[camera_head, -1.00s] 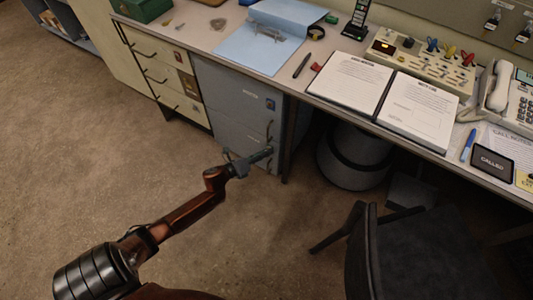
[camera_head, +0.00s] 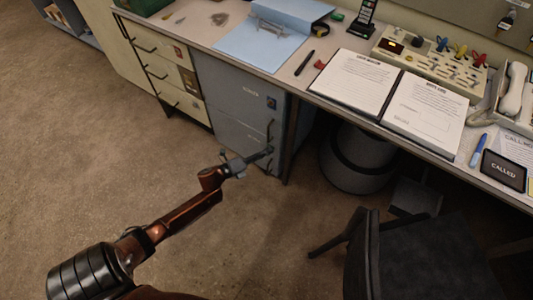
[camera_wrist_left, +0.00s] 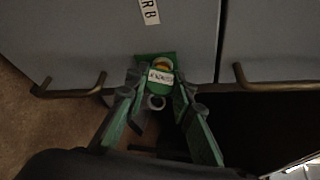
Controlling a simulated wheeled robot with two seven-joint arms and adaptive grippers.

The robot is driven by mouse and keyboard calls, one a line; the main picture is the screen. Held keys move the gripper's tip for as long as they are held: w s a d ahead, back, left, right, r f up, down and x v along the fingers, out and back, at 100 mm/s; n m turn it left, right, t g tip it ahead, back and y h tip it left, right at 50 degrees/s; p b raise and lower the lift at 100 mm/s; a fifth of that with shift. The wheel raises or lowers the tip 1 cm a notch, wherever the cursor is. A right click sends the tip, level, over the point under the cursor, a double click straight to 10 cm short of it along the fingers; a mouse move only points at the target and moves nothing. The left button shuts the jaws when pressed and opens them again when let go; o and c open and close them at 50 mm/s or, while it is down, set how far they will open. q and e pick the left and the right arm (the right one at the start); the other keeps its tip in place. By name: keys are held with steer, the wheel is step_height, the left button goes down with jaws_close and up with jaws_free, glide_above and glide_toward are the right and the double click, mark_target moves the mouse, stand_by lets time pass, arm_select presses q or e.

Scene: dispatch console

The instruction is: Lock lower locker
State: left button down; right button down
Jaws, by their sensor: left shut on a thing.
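The grey locker cabinet stands under the desk. Its upper front (camera_head: 243,92) sits above the lower locker front (camera_head: 240,135), which has a dark upright handle. My left gripper (camera_head: 250,161) is at the lower locker's front, low and near the handle side. In the left wrist view, my left gripper (camera_wrist_left: 160,100) has its green fingers closed around a small green tag-like piece (camera_wrist_left: 158,62) with a white label and a brass-coloured round part. This piece lies against the grey panel's edge; whether it sits in a lock is unclear. My right gripper is out of view.
A cream drawer unit (camera_head: 165,75) stands left of the lockers. A round dark bin (camera_head: 358,160) is under the desk, and a dark chair (camera_head: 410,255) stands at front right. In the left wrist view, one bar handle (camera_wrist_left: 68,88) lies left of the gripper, another (camera_wrist_left: 275,86) right.

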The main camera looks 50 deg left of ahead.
arm_select(q)
steer(key=shift+w+a+r, duration=0.1)
steer(key=shift+r, duration=0.05)
steer(key=shift+f+n+b, duration=0.25)
steer(key=shift+n+b, duration=0.2)
steer(key=shift+n, duration=0.15)
steer(key=shift+r+n+t+h, duration=0.2)
steer(key=shift+n+t+h, duration=0.1)
steer(key=shift+n+t, duration=0.35)
